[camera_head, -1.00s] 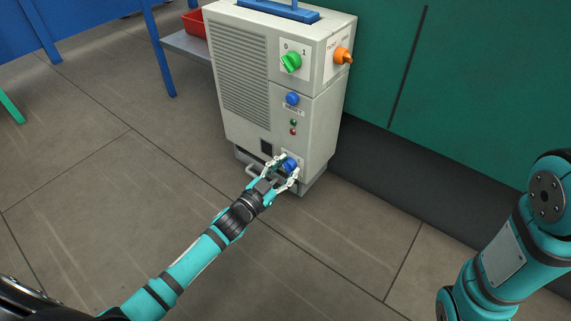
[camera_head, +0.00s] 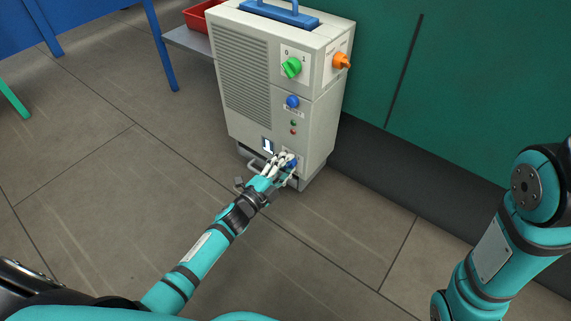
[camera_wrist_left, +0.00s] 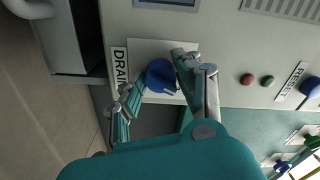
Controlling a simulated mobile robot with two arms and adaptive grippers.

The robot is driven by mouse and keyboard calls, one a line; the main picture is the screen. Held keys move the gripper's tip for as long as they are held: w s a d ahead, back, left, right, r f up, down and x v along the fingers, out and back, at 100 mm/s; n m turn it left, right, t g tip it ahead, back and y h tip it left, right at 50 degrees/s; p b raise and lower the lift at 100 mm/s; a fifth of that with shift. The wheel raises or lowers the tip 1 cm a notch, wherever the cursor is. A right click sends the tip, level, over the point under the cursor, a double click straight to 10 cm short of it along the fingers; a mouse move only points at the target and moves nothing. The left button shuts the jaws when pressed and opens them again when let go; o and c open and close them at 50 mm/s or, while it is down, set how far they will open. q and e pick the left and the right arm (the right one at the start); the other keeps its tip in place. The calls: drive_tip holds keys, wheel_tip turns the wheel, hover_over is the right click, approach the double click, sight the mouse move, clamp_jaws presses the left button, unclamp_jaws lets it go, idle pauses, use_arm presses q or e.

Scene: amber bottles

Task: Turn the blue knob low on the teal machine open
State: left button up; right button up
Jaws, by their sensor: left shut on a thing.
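The machine (camera_head: 247,75) is a light grey upright cabinet, not teal, standing on the floor in the head view. The low blue knob (camera_head: 292,164) is near the bottom of its front, partly hidden by my fingers. It also shows in the left wrist view (camera_wrist_left: 158,76) beside a label reading DRAIN (camera_wrist_left: 120,65). My left gripper (camera_head: 283,164) is shut on this knob, with a finger on either side, and its wrist is rolled.
Higher on the machine are another blue knob (camera_head: 292,101), a green switch (camera_head: 291,66) and an orange knob (camera_head: 341,61). A metal bar handle (camera_head: 254,165) sits low at the left. A green wall (camera_head: 470,90) stands behind. The floor in front is clear.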

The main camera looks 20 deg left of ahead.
use_arm(q)
drive_tip(key=shift+d+m, duration=0.1)
drive_tip(key=shift+m, duration=2)
drive_tip(key=o, duration=1.1)
drive_tip(key=shift+s, duration=0.1)
drive_tip(key=v, duration=1.2)
drive_tip(key=shift+r, duration=0.1)
